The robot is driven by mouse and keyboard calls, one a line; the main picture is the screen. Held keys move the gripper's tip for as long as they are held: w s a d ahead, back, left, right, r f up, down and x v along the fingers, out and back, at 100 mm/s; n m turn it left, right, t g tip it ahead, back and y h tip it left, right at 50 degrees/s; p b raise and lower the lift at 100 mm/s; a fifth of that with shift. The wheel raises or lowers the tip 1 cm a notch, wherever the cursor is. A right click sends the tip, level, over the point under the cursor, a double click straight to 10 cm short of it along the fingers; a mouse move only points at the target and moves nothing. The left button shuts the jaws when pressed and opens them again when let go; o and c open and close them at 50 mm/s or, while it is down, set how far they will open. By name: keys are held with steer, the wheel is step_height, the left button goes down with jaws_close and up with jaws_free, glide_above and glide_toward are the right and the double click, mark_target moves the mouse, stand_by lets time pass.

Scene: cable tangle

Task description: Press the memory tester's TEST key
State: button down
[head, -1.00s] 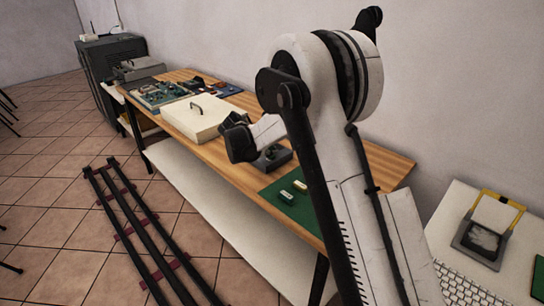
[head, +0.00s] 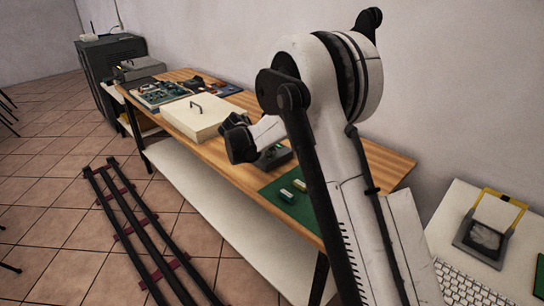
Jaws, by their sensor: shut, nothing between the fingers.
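The dark grey box on the wooden bench (head: 232,165), just right of the end of my arm, appears to be the memory tester (head: 272,158). A small green patch shows on its top; I cannot make out its TEST key. My gripper (head: 241,146), at the black end of my arm, is shut and empty beside the box's left side in the picture. Its fingertips are too small and dark to make out, and I cannot tell whether they touch the box.
A cream case with a handle (head: 200,117) stands left of my gripper. Circuit boards (head: 160,94) lie farther back. My upper arm hides part of the bench's right side. A white table (head: 449,222) with a keyboard (head: 468,286) is at right.

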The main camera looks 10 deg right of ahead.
steer(key=shift+r, duration=0.6)
stand_by(0.3)
steer(key=shift+r+p, duration=1.2)
steer(key=shift+r, duration=1.65)
